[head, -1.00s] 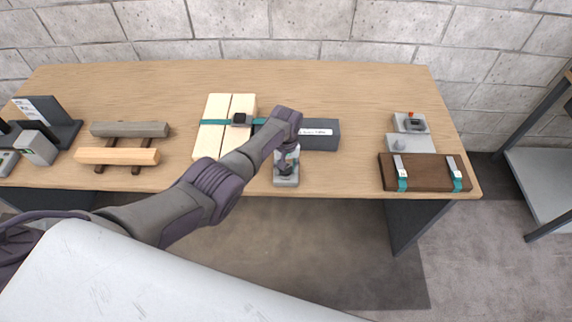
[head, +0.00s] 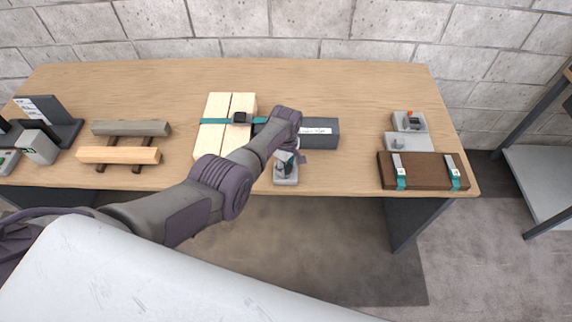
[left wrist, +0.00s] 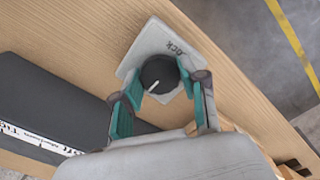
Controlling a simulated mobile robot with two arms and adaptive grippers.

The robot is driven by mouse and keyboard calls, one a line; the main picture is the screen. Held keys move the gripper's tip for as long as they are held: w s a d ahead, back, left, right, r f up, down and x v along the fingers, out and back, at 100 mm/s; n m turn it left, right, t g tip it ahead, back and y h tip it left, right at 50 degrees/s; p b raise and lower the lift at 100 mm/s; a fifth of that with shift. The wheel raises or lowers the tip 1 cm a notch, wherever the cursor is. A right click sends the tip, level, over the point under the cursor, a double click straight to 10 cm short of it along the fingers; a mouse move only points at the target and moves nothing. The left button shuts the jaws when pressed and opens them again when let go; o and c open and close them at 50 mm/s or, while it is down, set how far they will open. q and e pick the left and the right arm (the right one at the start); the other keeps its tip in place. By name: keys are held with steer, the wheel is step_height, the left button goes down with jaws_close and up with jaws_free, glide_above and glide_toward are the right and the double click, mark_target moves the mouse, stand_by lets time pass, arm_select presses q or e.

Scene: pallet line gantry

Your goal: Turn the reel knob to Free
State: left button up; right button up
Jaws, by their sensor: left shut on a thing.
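The reel knob (left wrist: 158,70) is a round black dial with a white pointer line, on a light grey plate (left wrist: 150,38). In the left wrist view its pointer aims toward the lower left of the picture. Part of the word "Lock" shows at the plate's upper right; no Free mark is visible. My left gripper (left wrist: 160,84) has its two teal-padded fingers shut on the knob from both sides. In the head view the plate (head: 286,180) sits near the table's front edge, and my left gripper (head: 287,164) partly hides the knob. My right gripper is not in view.
A dark labelled box (head: 322,134) stands just behind the knob plate. Pale boards (head: 213,135) with a teal strap lie to its left. A dark brown board (head: 425,170) with two clips lies at the right. Bare tabletop (head: 350,175) lies between.

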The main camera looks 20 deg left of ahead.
mark_target(286, 167)
arm_select(q)
steer(key=shift+w+r+n, duration=0.1)
steer(key=shift+w+n, duration=0.05)
steer(key=shift+n, duration=0.15)
steer(key=o, duration=1)
steer(key=shift+o, duration=0.7)
step_height(286, 167, up, 12)
